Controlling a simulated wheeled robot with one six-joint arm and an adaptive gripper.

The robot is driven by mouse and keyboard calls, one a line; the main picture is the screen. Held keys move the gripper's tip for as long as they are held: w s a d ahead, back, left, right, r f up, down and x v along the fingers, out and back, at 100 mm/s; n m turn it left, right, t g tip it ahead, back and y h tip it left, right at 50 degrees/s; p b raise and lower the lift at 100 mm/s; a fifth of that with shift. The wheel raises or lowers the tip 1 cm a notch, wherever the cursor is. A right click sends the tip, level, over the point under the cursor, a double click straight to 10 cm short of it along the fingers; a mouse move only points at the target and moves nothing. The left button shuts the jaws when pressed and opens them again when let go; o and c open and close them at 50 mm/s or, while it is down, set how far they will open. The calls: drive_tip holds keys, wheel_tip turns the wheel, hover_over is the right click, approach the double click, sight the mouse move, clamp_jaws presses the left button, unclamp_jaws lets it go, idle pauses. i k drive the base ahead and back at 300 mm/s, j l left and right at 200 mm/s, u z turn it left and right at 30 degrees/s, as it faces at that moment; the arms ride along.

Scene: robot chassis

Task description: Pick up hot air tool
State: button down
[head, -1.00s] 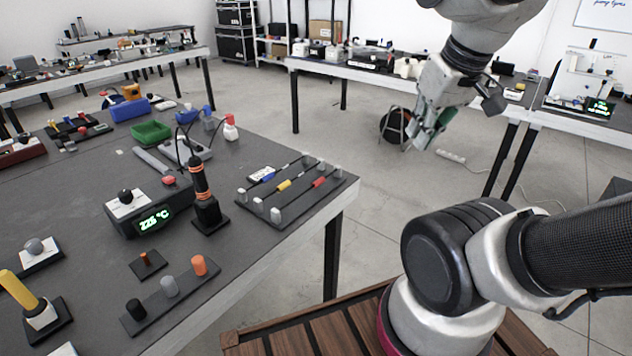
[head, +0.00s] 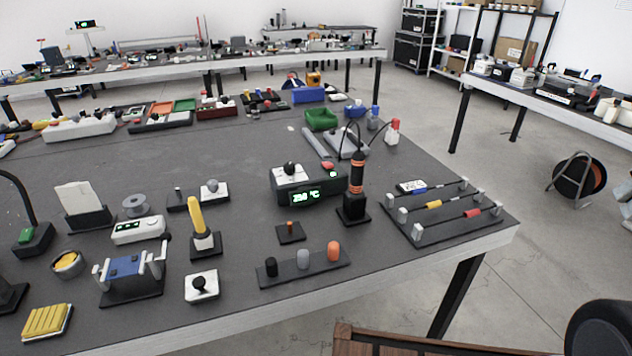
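The hot air tool (head: 357,172) has a black handle with orange bands. It stands upright in a black holder (head: 353,208) on the dark table, right of a station (head: 307,190) with a lit green temperature display. A thin dark cable rises from its top. Only a pale sliver, apparently of my gripper (head: 625,207), shows at the right edge of the head view. It is far to the right of the tool, beyond the table. Its fingers are cut off, so I cannot see whether it is open or shut.
A rack with coloured rods (head: 445,212) lies right of the tool. A strip with three pegs (head: 304,267) and a small black block (head: 290,232) lie in front. A yellow-handled piece (head: 197,215) stands left. The table's edge (head: 400,270) runs along the front.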

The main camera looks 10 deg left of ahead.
sight(354, 191)
drive_tip(key=k+j+u, duration=0.1)
drive_tip(key=j, duration=0.5)
drive_tip(key=k+j+u, duration=0.1)
drive_tip(key=j, duration=0.45)
drive_tip(key=k+j+u, duration=0.15)
drive_tip(key=j, duration=0.45)
